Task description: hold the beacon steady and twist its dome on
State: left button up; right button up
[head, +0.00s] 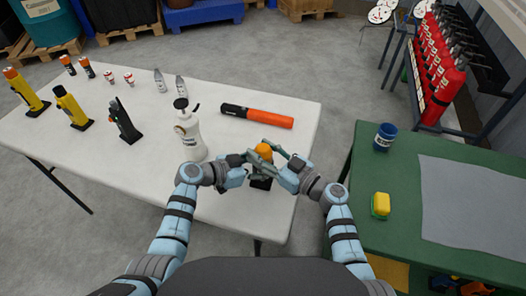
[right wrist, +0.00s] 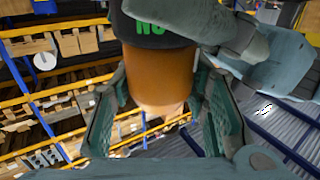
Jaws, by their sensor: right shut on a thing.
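The beacon has a black base (head: 261,183) with green lettering, which also shows at the top of the right wrist view (right wrist: 150,28). Its orange dome (head: 264,151) sits against the base, and in the right wrist view the dome (right wrist: 160,70) lies between my fingers. My right gripper (head: 279,158) is shut on the dome, one green pad on each side. My left gripper (head: 249,163) is beside the base from the left. A grey gripper part crosses the base in the right wrist view, but the left jaws' grip is hidden.
A white bottle (head: 189,135) stands just left of my left gripper on the white table (head: 228,92). An orange-and-black tube (head: 257,115) lies behind the beacon. The green table (head: 400,170) at right holds a blue can (head: 385,137) and a yellow block (head: 380,205).

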jog(key=shift+n+g+y, duration=0.85)
jog(key=shift+n+g, duration=0.25)
jog(key=shift+g, duration=0.4)
jog(key=shift+n+g+y, duration=0.85)
jog(key=shift+n+g, duration=0.25)
jog(key=shift+g, duration=0.4)
jog(key=shift+f, duration=0.1)
jog(key=o, duration=1.2)
jog(key=shift+d, duration=0.1)
jog(key=v, duration=1.2)
